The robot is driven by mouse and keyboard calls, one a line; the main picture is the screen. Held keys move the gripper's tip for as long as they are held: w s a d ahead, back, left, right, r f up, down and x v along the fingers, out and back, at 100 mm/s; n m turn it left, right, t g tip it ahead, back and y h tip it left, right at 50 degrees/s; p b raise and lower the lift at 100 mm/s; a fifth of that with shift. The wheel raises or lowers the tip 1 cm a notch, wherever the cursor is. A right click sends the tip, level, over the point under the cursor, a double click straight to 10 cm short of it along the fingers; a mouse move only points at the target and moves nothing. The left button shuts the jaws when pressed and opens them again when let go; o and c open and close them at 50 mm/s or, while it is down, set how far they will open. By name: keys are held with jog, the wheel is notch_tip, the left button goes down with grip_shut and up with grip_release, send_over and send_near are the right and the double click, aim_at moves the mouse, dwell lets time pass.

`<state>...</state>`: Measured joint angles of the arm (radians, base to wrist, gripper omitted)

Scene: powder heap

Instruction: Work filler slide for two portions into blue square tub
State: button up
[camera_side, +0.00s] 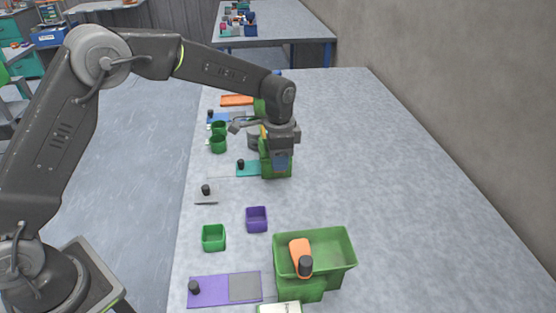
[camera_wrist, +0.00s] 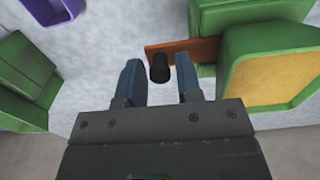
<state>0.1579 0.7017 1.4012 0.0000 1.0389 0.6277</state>
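My gripper (camera_side: 281,160) hangs over the middle of the row of stations, in front of a green filler (camera_side: 270,172). In the wrist view its two blue-grey fingers (camera_wrist: 160,78) are apart. A black knob (camera_wrist: 158,68) shows between them, with gaps on both sides; I cannot tell its depth. The knob is on an orange-brown slide (camera_wrist: 180,48) that runs under a green filler body (camera_wrist: 245,15). No plainly blue square tub shows; a purple square tub (camera_side: 257,219) stands nearer the side camera, and a purple tub (camera_wrist: 25,12) shows in the wrist view corner.
A green hopper with yellow fill (camera_wrist: 285,78) is close at the right of the fingers. Another green body (camera_wrist: 22,85) is at the left. The table's right is clear.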

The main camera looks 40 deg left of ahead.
grip_shut()
jog(key=shift+s+d, duration=1.25)
dwell(0.7)
jog(key=shift+w+a, duration=1.25)
jog(key=shift+w, duration=0.05)
jog(key=shift+s+d, duration=1.15)
dwell(1.1)
